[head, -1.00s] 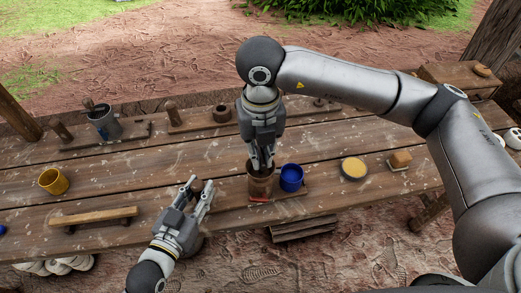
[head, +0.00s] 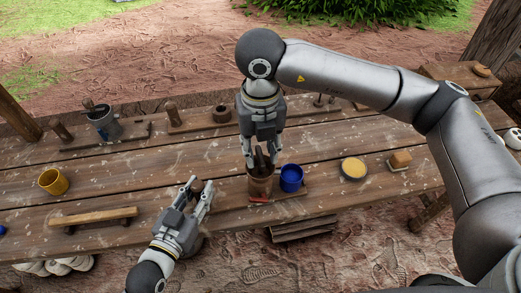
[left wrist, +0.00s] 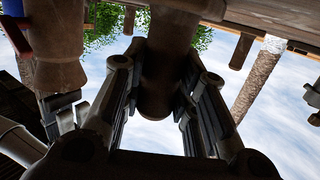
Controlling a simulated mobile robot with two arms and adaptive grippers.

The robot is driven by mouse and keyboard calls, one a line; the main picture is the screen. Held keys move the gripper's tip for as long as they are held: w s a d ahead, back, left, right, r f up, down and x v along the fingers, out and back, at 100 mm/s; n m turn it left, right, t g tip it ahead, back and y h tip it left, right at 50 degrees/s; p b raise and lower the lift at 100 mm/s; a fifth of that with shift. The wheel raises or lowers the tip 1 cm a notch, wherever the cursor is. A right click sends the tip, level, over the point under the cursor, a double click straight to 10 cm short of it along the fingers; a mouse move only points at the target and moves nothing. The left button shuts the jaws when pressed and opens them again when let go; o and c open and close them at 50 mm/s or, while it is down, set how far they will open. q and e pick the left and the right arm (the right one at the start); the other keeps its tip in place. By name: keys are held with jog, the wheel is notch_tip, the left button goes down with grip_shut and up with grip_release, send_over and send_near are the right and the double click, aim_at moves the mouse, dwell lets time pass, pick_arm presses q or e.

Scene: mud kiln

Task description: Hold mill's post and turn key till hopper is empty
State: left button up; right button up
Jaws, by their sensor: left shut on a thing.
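My left gripper (head: 199,194) is shut on a brown wooden post (head: 196,186) at the table's front edge. In the left wrist view its fingers (left wrist: 157,85) flank the thick brown post (left wrist: 163,60). My right gripper (head: 260,150) points down above a brown cylindrical vessel (head: 260,188), probably part of the mill. Its fingers are spread, with a dark upright piece (head: 261,160), perhaps the key, between them. I cannot tell whether they touch it. The hopper's contents are not visible.
A blue mug (head: 291,178) stands close right of the vessel. A yellow bowl (head: 353,169), a small block (head: 400,159), a yellow mug (head: 54,181) and a wooden bar (head: 94,216) are on the table. A grey jug (head: 104,123) stands at the back left.

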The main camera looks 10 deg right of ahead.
aim_at(260, 155)
notch_tip(260, 155, up, 11)
dwell(0.3)
jog(key=shift+f, duration=0.1)
pick_arm(q)
jog(key=o, duration=1.1)
jog(key=v, duration=1.2)
jog(key=shift+f, duration=0.1)
